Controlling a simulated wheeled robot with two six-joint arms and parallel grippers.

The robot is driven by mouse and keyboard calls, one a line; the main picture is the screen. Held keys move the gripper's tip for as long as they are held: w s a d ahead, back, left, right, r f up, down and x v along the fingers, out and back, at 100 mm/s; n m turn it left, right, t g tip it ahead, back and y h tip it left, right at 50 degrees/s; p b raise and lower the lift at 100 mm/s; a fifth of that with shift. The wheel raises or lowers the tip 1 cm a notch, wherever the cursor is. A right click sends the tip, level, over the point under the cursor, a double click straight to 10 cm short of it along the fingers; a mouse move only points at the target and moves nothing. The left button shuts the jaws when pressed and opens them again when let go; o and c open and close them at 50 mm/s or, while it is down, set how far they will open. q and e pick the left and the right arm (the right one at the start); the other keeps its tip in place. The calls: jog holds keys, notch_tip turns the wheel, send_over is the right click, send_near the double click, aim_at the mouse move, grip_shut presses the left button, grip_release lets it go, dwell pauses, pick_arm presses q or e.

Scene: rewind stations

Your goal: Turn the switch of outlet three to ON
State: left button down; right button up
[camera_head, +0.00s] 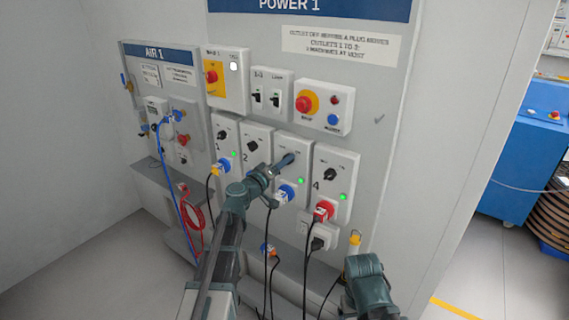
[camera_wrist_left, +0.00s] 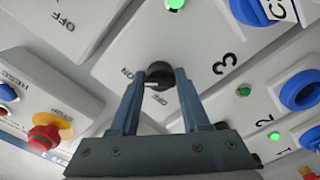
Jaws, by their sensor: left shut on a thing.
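The switch of outlet three is a black round knob (camera_wrist_left: 160,76) with a white mark, on a light panel marked 3 (camera_wrist_left: 190,55) in the left wrist view. My left gripper (camera_wrist_left: 160,82) is shut on this knob, a finger on each side. The knob's white mark points left in this view, close to the ON label. In the head view my left gripper (camera_head: 286,162) reaches the third panel and hides its knob. A bright green lamp (camera_head: 300,182) shows on outlet three, above its blue plug (camera_head: 285,193).
Outlet two (camera_head: 256,140) and outlet four (camera_head: 333,165) flank outlet three closely. A red stop button (camera_head: 307,103) sits above. Cables hang below the plugs, beside my left arm. A blue machine (camera_head: 520,150) stands at the right.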

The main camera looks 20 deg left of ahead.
pick_arm(q)
jog(key=shift+c, duration=2.1)
grip_release()
jog(key=v, duration=1.3)
jog(key=shift+s, duration=0.4)
